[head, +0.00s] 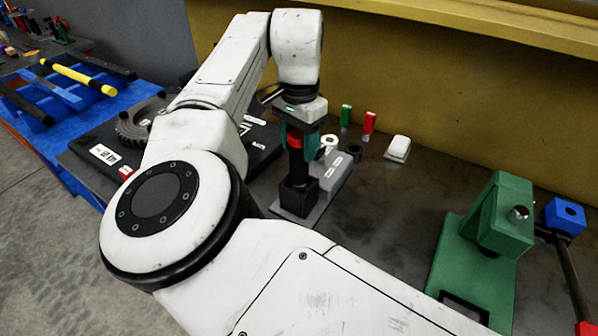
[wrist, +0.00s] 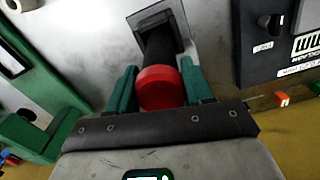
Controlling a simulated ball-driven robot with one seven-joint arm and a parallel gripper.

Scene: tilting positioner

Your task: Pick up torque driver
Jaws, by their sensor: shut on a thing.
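The torque driver (head: 296,163) stands upright, black with a red band near its top; its lower end is in a black square socket on a grey stand (head: 319,200). My gripper (head: 298,140) comes down on it from above, and its teal fingers are on either side of the red part. In the wrist view the driver's red end (wrist: 159,88) sits between the two teal fingers of my gripper (wrist: 161,90), which are shut on it. The black shaft runs from it into the dark socket. The driver's lower tip is hidden.
A green clamp-like fixture (head: 487,245) stands to the right, near a blue-headed tool (head: 565,216). A black panel with a gear (head: 139,124) is to the left. A yellow wall closes the back.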

